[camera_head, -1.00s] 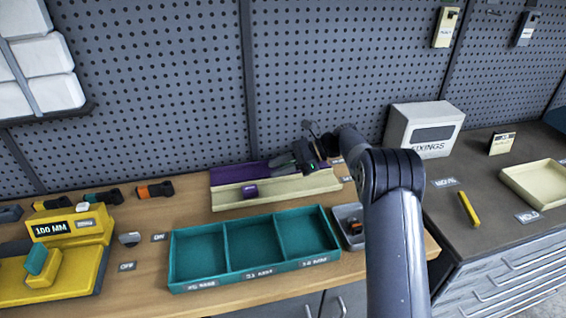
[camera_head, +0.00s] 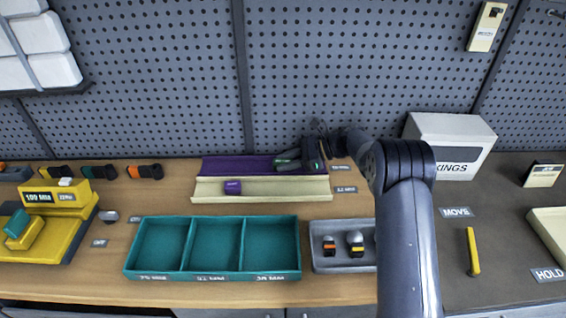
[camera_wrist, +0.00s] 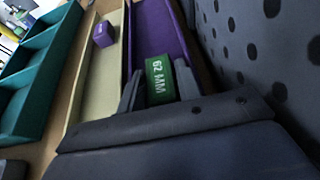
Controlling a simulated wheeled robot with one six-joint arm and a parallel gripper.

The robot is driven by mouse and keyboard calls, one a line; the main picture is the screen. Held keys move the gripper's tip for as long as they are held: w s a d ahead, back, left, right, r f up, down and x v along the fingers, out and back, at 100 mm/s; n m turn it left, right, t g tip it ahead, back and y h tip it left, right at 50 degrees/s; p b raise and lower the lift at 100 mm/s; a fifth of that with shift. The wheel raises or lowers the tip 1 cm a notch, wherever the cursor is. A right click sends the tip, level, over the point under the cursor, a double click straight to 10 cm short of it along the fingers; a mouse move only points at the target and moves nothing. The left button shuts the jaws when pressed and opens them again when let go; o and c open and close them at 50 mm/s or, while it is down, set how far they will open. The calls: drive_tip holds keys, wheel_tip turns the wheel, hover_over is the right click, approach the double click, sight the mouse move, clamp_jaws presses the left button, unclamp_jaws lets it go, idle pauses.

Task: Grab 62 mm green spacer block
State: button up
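The green spacer block (camera_wrist: 160,80), marked 62 MM, lies between the two fingers of my gripper (camera_wrist: 161,88) in the wrist view. The fingers lie against both its sides with no gap that I can see, so the gripper looks shut on it. The block is at the purple channel (camera_wrist: 154,24); whether it rests on the floor is hidden. In the head view my gripper (camera_head: 300,158) is at the right end of the purple channel (camera_head: 235,166), and the block is mostly hidden by the fingers.
A small purple block (camera_head: 233,187) sits in the cream channel (camera_head: 285,188) in front. A teal three-compartment tray (camera_head: 212,277) stands nearer, empty. A grey bin (camera_head: 320,262) with small knobbed parts is beside it. The pegboard (camera_head: 340,60) rises close behind my gripper.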

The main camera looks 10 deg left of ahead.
drive_tip(key=shift+s+a+f, duration=0.15)
drive_tip(key=shift+a, duration=0.35)
drive_tip(key=shift+c, duration=0.4)
drive_tip(key=c, duration=0.6)
